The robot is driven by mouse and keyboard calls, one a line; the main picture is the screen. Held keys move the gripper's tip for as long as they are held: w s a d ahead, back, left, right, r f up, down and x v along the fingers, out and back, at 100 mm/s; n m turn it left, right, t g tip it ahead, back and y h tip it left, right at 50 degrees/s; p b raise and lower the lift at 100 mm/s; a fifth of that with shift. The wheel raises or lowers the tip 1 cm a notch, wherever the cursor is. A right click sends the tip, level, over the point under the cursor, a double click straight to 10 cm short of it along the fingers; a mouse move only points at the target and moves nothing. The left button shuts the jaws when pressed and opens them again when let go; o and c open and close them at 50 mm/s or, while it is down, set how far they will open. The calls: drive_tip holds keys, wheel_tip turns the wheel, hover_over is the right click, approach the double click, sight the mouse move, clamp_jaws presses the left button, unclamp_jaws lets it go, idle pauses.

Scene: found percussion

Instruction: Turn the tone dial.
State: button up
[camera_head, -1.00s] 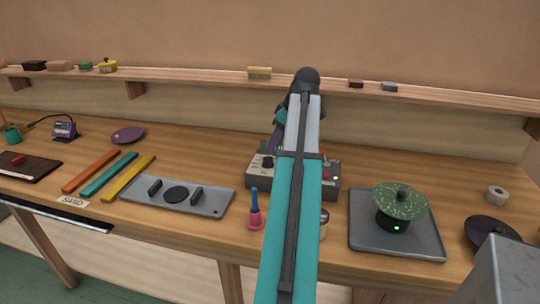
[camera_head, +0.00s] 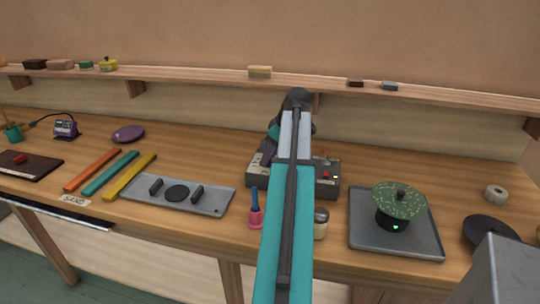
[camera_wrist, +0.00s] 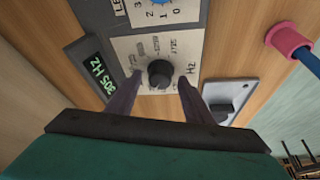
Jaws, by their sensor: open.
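The tone dial (camera_wrist: 160,73) is a small black knob on a pale plate marked around it and with "Hz", seen in the wrist view. My gripper (camera_wrist: 159,82) is open, its two dark fingers on either side of the knob. I cannot tell whether they touch it. The grey control box (camera_head: 328,189) stands on the bench in the head view, partly behind my arm, and the dial is hidden there.
A blue dial (camera_wrist: 158,5) sits near the tone dial. A grey tray (camera_head: 425,240) with a green-topped object (camera_head: 399,200) is at right, a grey plate (camera_head: 218,205) at left.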

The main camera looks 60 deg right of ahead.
drive_tip(key=c, duration=1)
drive_tip(key=shift+c, duration=0.2)
drive_tip(key=shift+m, duration=0.3)
drive_tip(key=m+h+p, duration=0.1)
drive_tip(key=m, duration=0.2)
drive_tip(key=shift+a, duration=0.2)
drive_tip(key=shift+m+g+h+p, duration=0.35)
drive_tip(key=shift+m+h, duration=0.25)
drive_tip(key=shift+m, duration=0.5)
drive_tip(key=o, duration=1)
drive_tip(key=shift+o, duration=0.2)
drive_tip(key=shift+r, duration=0.15)
